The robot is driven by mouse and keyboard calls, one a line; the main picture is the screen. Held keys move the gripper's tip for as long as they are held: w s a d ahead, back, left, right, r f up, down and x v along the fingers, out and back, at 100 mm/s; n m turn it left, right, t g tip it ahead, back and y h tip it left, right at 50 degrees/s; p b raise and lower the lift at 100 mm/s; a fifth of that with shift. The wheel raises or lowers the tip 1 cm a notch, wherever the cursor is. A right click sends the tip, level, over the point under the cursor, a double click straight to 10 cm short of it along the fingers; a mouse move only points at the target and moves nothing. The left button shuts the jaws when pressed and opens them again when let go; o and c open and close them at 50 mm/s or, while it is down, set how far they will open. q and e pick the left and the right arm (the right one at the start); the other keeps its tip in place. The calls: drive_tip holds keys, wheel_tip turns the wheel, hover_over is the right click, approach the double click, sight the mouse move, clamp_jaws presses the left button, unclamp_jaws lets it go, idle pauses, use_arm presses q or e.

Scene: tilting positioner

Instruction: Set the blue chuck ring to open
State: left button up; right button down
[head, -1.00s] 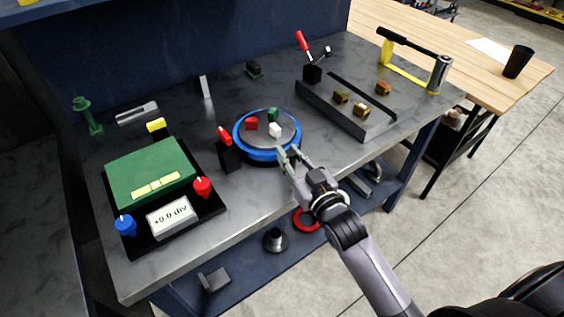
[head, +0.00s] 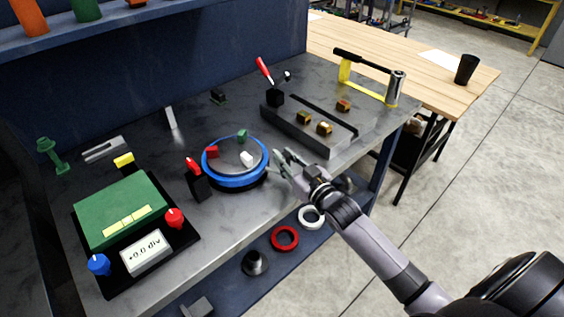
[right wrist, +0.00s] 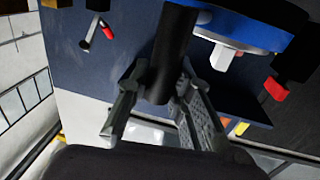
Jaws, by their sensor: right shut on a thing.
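The blue chuck ring (head: 236,184) surrounds a grey round plate (head: 228,165) on the bench. A red jaw (head: 212,152), a green jaw (head: 242,135) and a white jaw (head: 247,159) stand on the plate. My right gripper (head: 283,158) is at the ring's right side. In the right wrist view, the right gripper (right wrist: 157,90) has its fingers on both sides of a dark cylindrical handle (right wrist: 174,45), shut on it. The handle reaches toward the blue ring (right wrist: 240,32); its joint there is not clear. My left gripper is out of view.
A black post with a red lever (head: 194,172) stands close left of the ring. A green-topped box with knobs (head: 120,210) is at the front left. A dark slotted block (head: 305,130) with brass pieces is behind right. Red and white rings (head: 285,238) lie on the lower shelf.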

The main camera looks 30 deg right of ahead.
drive_tip(key=shift+w+d, duration=0.15)
drive_tip(key=shift+d, duration=0.1)
drive_tip(key=c, duration=1.4)
unclamp_jaws()
drive_tip(key=shift+s+f, duration=0.1)
drive_tip(key=shift+s, duration=0.25)
drive_tip(key=s, duration=0.3)
drive_tip(key=s+d, duration=0.1)
drive_tip(key=s, duration=0.7)
drive_tip(key=shift+s+d, duration=0.15)
drive_tip(key=shift+d, duration=0.15)
